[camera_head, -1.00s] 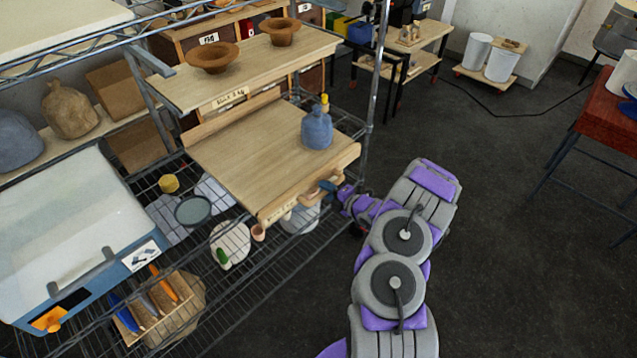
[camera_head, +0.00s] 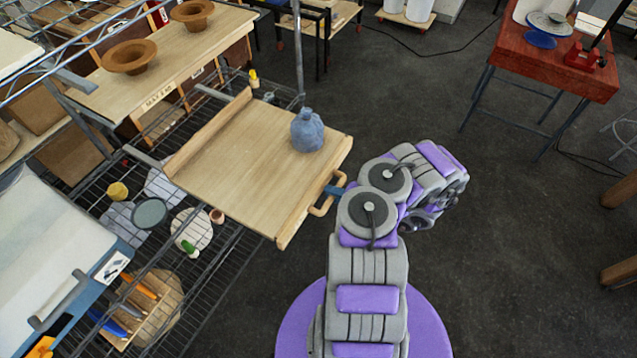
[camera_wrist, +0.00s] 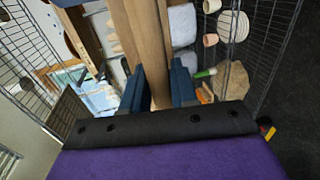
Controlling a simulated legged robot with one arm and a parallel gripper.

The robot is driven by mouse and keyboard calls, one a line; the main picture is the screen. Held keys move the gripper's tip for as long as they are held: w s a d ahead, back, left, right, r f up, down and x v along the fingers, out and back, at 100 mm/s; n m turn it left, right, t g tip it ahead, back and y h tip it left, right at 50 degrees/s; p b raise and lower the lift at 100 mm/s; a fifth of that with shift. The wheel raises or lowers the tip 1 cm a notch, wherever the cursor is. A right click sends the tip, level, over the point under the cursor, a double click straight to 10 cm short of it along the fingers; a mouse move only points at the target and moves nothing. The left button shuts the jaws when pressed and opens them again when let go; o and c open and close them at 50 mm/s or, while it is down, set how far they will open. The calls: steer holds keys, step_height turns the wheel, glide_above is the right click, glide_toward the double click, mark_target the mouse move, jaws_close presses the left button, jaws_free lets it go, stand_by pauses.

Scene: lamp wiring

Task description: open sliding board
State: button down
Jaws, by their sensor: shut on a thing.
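The sliding board (camera_head: 235,155) is a pale wooden board on the wire rack in the head view. It sticks out past the rack's front over the floor. A blue jar (camera_head: 307,130) stands on it near its right end. A wooden handle (camera_head: 321,208) is on the board's front edge. My gripper (camera_head: 337,187) is at this handle, with its blue fingers shut on it. In the wrist view, my gripper (camera_wrist: 160,85) has its two blue fingers on either side of light wood (camera_wrist: 148,35); the exact contact is partly hidden.
Above is a second wooden board (camera_head: 165,60) with brown bowls (camera_head: 130,57). The wire rack (camera_head: 185,255) holds dishes and a pen box below. A red table (camera_head: 555,70) stands at the right. Dark floor (camera_head: 480,250) around my arm is mostly clear.

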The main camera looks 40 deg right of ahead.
steer(key=shift+f+p+v, duration=0.25)
steer(key=shift+p+v, duration=0.05)
steer(key=shift+v, duration=0.9)
steer(key=shift+d, duration=0.1)
steer(key=c, duration=1.2)
jaws_free()
steer(key=shift+o, duration=0.9)
steer(key=shift+w+d+f, duration=0.1)
steer(key=shift+d+f, duration=0.05)
steer(key=shift+d, duration=0.05)
steer(key=shift+a, duration=0.1)
steer(key=p+v, duration=0.2)
steer(key=v, duration=1.5)
steer(key=shift+s, duration=0.2)
steer(key=shift+w, duration=0.1)
